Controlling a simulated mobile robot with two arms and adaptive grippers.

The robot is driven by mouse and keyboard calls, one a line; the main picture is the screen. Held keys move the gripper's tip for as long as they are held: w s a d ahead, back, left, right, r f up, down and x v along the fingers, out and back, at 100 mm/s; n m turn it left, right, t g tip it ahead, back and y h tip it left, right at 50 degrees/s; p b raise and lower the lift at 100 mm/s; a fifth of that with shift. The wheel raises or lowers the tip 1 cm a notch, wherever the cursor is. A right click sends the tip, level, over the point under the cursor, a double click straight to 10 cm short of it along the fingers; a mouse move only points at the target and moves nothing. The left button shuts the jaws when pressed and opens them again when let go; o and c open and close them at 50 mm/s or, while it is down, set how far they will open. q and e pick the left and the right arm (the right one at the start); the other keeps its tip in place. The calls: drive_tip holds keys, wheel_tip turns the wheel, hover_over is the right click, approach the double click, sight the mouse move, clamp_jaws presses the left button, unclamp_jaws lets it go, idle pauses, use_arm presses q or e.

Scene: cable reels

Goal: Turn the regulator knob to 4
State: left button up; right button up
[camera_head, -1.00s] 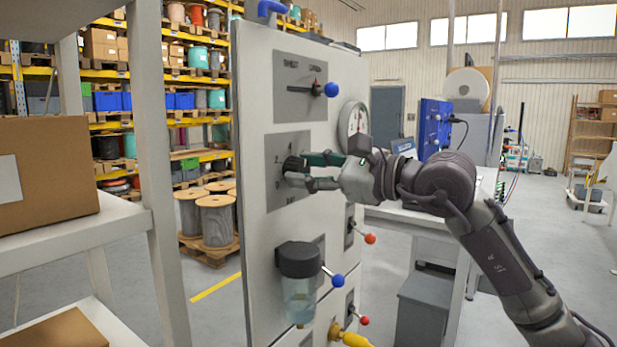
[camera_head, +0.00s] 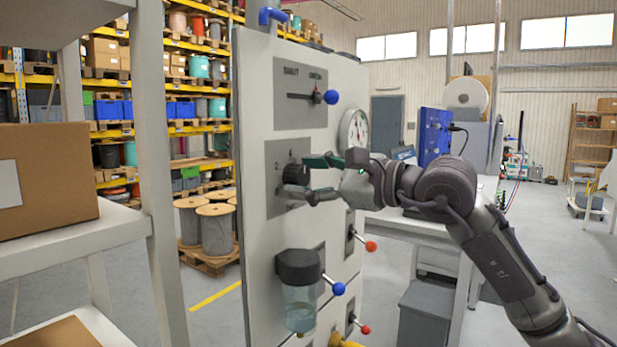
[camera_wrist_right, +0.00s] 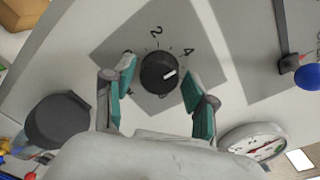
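The black round regulator knob (camera_head: 295,174) sits on a grey plate (camera_head: 283,148) on the white panel. In the right wrist view the knob (camera_wrist_right: 158,72) shows a white pointer mark aimed up and right, about toward the printed 4; a printed 2 is at its upper left. My right gripper (camera_head: 309,179) is open in front of the panel. In the right wrist view its two teal fingers (camera_wrist_right: 158,76) stand on either side of the knob, with a visible gap on both sides. My left gripper is not in view.
Above the knob is a blue-tipped lever (camera_head: 331,97), and a round gauge (camera_head: 355,130) is at the panel's right edge. Below hangs a dark-capped clear bowl (camera_head: 299,290) beside another blue-tipped lever (camera_head: 338,288). A shelf with a cardboard box (camera_head: 45,175) stands at left.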

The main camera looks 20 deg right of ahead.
drive_tip(key=shift+o, duration=0.2)
drive_tip(key=v, duration=1.2)
